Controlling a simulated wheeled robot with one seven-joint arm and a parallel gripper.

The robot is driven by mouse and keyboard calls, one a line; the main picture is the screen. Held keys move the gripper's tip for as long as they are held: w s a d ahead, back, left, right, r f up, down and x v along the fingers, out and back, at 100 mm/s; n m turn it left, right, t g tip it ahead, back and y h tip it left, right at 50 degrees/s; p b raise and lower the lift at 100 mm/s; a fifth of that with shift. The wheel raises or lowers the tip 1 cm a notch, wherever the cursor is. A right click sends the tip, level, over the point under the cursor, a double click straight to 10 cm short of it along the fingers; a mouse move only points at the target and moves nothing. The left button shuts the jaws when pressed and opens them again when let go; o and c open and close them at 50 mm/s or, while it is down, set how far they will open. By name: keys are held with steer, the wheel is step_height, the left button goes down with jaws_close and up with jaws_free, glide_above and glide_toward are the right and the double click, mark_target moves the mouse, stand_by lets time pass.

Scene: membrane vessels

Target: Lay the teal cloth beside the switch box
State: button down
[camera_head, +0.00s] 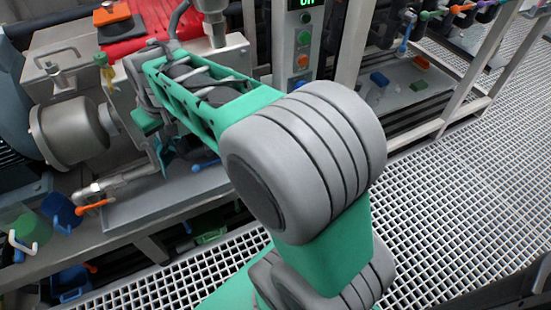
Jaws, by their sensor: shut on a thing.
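My gripper (158,145) shows only in part at the end of my green and grey arm, low over the grey metal bench. A small dark teal piece of cloth (168,156) shows at its fingers, and the gripper is shut on it. My arm hides much of the cloth. A narrow upright grey box (303,44) with a lit green display and green and orange buttons stands behind my arm, at top centre. I take it for the switch box, but cannot be sure. The cloth is left of and in front of it.
A grey motor-like cylinder (72,128) and pipework with an orange-handled valve (93,207) crowd the left. A red cloth (122,32) lies at the back left. A bare strip of grey tray (150,206) lies at the bench's front. White grating (450,190) covers the floor at right.

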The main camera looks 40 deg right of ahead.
steer(key=s+d+f+n, duration=0.1)
steer(key=s+d+f, duration=0.2)
steer(key=s+d, duration=0.35)
steer(key=s+d+f+n+y, duration=0.1)
steer(key=s+d+f, duration=0.3)
steer(key=s+d, duration=0.3)
steer(key=s+d+f+n, duration=0.1)
steer(key=s+d+f, duration=0.2)
steer(key=s+d, duration=0.45)
steer(key=w+d+f+b, duration=0.7)
steer(key=w+d+f, duration=0.2)
steer(key=w+f, duration=0.4)
steer(key=shift+w+d+f+b, duration=0.15)
steer(key=shift+b, duration=0.25)
steer(key=c, duration=0.7)
jaws_free()
steer(key=shift+c, duration=0.2)
